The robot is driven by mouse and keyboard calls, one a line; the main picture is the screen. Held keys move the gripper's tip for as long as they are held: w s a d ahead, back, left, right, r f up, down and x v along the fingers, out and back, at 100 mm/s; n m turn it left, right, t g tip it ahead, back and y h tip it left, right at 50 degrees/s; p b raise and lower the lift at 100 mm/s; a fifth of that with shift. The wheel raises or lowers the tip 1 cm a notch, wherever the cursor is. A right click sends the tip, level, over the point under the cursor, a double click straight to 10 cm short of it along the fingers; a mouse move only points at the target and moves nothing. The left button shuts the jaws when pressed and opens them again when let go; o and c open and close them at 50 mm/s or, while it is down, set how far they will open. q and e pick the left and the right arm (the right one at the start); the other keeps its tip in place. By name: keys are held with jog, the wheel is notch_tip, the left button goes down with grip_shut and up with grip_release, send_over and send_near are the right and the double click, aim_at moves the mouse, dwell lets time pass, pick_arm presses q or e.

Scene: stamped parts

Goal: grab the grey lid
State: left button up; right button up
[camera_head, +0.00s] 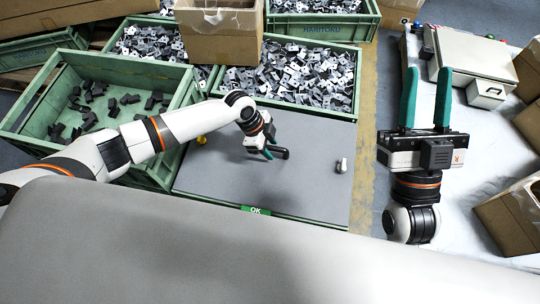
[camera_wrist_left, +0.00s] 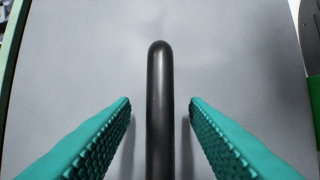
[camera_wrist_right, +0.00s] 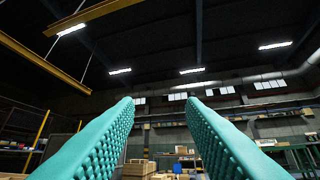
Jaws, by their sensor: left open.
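The grey lid (camera_head: 225,185) lies flat on a green crate in the head view. It also fills most of the left wrist view (camera_wrist_left: 80,75). A black bar handle (camera_wrist_left: 160,95) stands on the lid; its end also shows in the head view (camera_head: 283,153). My left gripper (camera_head: 270,151) is at the handle. In the left wrist view its open teal fingers (camera_wrist_left: 160,105) sit on either side of the handle, with a gap on both sides. My right gripper (camera_head: 426,98) is raised at the right, fingers apart and empty; its fingers also show in the right wrist view (camera_wrist_right: 160,105).
A green crate (camera_head: 180,88) with a few dark parts stands left of the lid. Crates full of stamped metal parts (camera_head: 300,75) stand behind it. A cardboard box (camera_head: 222,35) sits on top there. A white table (camera_head: 450,205) with a grey case (camera_head: 475,55) is at right.

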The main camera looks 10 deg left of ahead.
pick_arm(q)
jog(key=shift+d+f, duration=0.2)
jog(key=shift+f, duration=0.15)
jog(key=shift+c, duration=0.5)
grip_shut()
dwell(0.7)
jog(key=shift+r, duration=0.1)
